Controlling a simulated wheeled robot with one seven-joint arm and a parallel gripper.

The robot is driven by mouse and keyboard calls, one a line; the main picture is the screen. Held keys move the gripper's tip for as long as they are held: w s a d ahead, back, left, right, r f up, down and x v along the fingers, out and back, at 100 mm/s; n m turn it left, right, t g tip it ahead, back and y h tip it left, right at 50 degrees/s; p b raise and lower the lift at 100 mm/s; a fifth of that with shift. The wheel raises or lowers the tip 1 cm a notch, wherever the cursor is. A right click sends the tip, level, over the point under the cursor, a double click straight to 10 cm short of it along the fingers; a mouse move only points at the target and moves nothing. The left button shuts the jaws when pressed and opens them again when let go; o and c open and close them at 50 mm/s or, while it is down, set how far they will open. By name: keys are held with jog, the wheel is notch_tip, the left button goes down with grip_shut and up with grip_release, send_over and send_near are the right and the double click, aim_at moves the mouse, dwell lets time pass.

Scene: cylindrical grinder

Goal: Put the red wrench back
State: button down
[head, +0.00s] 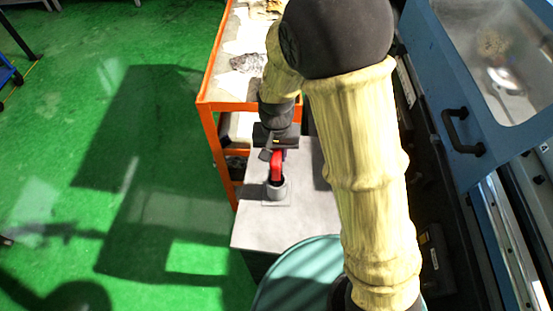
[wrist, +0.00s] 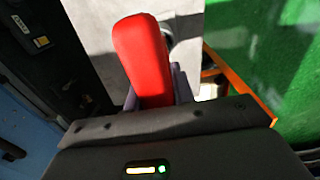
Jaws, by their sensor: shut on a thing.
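The red wrench (head: 276,166) is in my gripper (head: 277,151), above the grey cabinet top. In the wrist view the red handle (wrist: 143,52) sticks out from between the fingers of my gripper (wrist: 156,92), which is shut on it. A grey round holder (head: 277,191) stands on the cabinet top, just below the wrench in the head view. The wrench's lower end overlaps the holder's rim there; I cannot tell whether it is inside or only in line with it. The rest of the wrench is hidden by my gripper.
The grey cabinet top (head: 270,228) is otherwise mostly bare. An orange-framed shelf (head: 214,128) stands just behind it and to the left. The blue grinder (head: 450,75) with its black door handle is close on the right. A teal round surface (head: 300,278) is in front. Green floor is open at left.

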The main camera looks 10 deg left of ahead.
jog(key=shift+f, duration=1.7)
jog(key=shift+f, duration=0.15)
jog(key=c, duration=1.2)
grip_release()
notch_tip(320, 180, up, 12)
jog(key=shift+r+b, duration=0.15)
jog(key=shift+b, duration=0.6)
